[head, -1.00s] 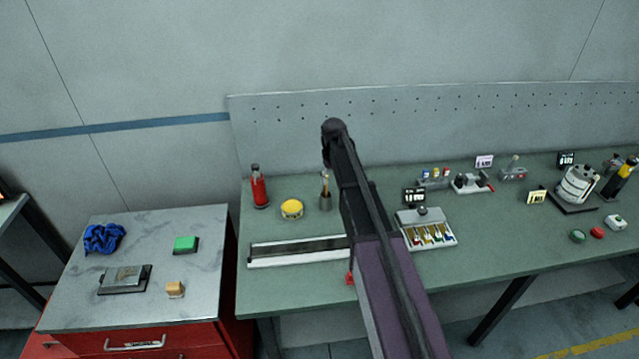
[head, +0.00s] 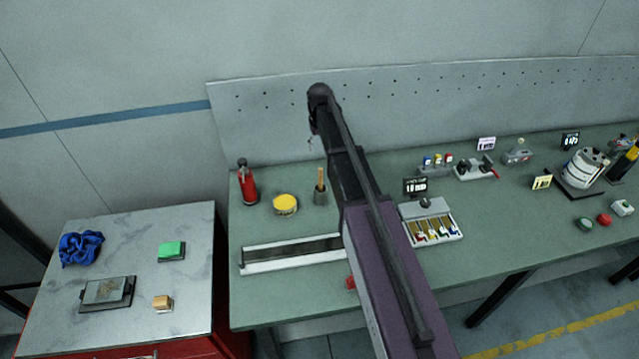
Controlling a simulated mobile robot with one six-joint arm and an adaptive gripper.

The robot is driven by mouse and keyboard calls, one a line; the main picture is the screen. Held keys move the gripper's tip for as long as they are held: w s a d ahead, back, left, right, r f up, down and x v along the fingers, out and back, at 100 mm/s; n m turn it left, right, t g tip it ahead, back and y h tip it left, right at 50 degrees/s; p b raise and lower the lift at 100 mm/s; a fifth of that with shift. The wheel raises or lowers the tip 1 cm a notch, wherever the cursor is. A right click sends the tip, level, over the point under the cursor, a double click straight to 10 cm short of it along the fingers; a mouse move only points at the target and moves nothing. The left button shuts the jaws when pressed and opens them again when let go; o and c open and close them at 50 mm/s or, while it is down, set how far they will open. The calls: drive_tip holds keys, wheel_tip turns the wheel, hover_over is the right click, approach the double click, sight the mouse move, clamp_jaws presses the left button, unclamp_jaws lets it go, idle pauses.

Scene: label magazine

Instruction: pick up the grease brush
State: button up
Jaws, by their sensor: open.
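A brush with an orange-brown wooden handle (head: 320,178) stands upright in a small grey metal cup (head: 320,198) on the green workbench. I take it to be the grease brush; its bristle end is hidden in the cup. My gripper (head: 310,141) hangs at the end of my arm, in front of the pegboard. In the picture it is above and slightly left of the brush handle, apart from it. It is small and partly hidden behind my wrist, and nothing shows in it.
A red bottle (head: 248,185) and a yellow tin (head: 286,204) stand left of the cup. A long rail tray (head: 290,253) lies in front. A compartment tray (head: 432,222) is right of my arm. The pegboard (head: 270,115) rises behind.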

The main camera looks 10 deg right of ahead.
sight(321, 169)
drive_tip(key=shift+f, duration=0.15)
wheel_tip(321, 169, down, 4)
drive_tip(key=b, duration=0.4)
drive_tip(key=shift+r, duration=0.25)
drive_tip(key=shift+f+b, duration=2.35)
drive_tip(key=shift+f, duration=0.05)
drive_tip(key=shift+s+d+f+b, duration=0.1)
drive_tip(key=shift+d+f+b, duration=0.05)
drive_tip(key=shift+f+b, duration=2.45)
clamp_jaws()
